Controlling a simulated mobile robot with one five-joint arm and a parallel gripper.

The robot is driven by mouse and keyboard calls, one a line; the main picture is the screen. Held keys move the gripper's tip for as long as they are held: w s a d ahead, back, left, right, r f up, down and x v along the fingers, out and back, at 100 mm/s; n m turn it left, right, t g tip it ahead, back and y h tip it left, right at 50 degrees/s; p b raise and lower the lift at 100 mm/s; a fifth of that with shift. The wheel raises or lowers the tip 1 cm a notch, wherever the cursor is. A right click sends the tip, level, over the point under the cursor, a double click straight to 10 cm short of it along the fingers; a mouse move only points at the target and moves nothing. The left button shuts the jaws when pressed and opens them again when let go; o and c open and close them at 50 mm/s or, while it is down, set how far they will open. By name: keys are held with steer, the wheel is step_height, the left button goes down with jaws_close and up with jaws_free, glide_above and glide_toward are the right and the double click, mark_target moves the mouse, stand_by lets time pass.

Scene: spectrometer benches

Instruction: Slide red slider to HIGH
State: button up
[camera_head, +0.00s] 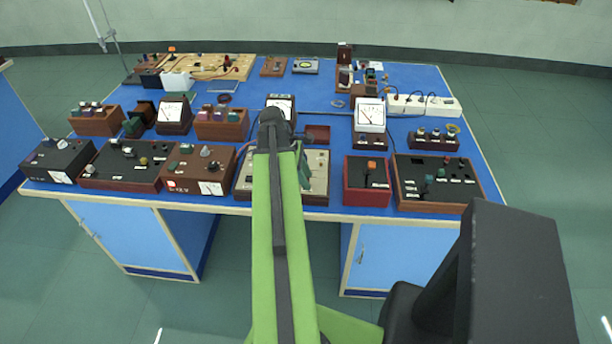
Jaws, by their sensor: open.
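I cannot pick out the red slider or a HIGH label for certain at this size. A small orange-red knob (371,165) stands on a dark-topped red box (367,197) at the front edge of the bench, right of my arm. My green arm (275,240) reaches up the middle of the picture to a dark joint over the bench. The arm also covers part of a beige-topped instrument box (319,184) at the front edge.
The blue bench (345,235) carries several instrument boxes along its front. A black-topped box (437,197) with knobs stands at right, and a brown one (199,170) at left. Meters (370,115) and a white power strip (425,104) stand behind. Bare blue surface shows towards the back.

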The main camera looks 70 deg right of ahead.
steer(key=shift+w+r, duration=0.1)
steer(key=shift+r, duration=0.1)
steer(key=p+v, duration=1.6)
steer(key=v, duration=0.1)
